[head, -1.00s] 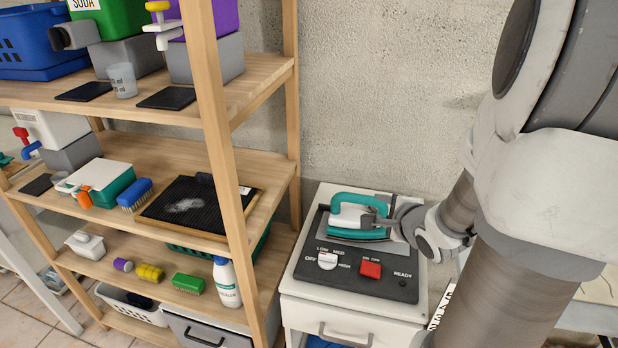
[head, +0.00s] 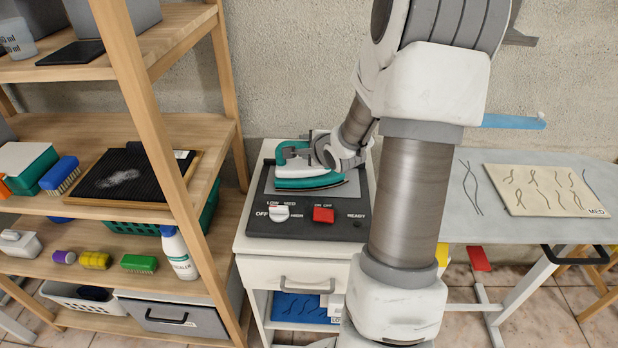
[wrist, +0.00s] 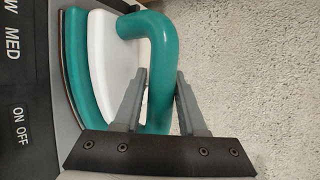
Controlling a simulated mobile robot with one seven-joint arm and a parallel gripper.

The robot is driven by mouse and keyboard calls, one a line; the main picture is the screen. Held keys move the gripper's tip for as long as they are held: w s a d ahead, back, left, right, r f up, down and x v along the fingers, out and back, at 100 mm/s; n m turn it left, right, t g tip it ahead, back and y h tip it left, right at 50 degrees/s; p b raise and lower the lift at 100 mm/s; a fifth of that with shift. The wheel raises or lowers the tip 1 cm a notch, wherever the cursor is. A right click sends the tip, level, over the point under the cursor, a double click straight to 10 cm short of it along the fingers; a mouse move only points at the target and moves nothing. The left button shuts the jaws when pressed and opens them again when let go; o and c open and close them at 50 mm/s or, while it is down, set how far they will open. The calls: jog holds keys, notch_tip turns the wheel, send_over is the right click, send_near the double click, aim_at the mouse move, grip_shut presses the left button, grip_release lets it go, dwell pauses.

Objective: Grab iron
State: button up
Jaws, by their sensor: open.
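The iron (head: 310,180) has a teal and white body and a teal handle. It rests on the grey plate at the back of the dark control panel (head: 347,231), on top of a white cabinet. In the wrist view the iron's teal handle (wrist: 160,50) runs between the two grey fingers of my gripper (wrist: 161,76). The fingers are open, one on each side of the handle.
A wooden shelf unit (head: 205,130) with brushes and bottles stands close on the left. A grey table (head: 465,225) with a pale MED board (head: 548,190) is on the right. The panel carries a white knob (head: 279,213) and a red switch (head: 323,215). A concrete wall is behind.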

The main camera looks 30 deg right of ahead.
jog(key=shift+w+f, duration=0.3)
jog(key=shift+w, duration=0.25)
grip_shut()
dwell(1.0)
jog(key=shift+d+r, duration=0.1)
jog(key=shift+r, duration=0.05)
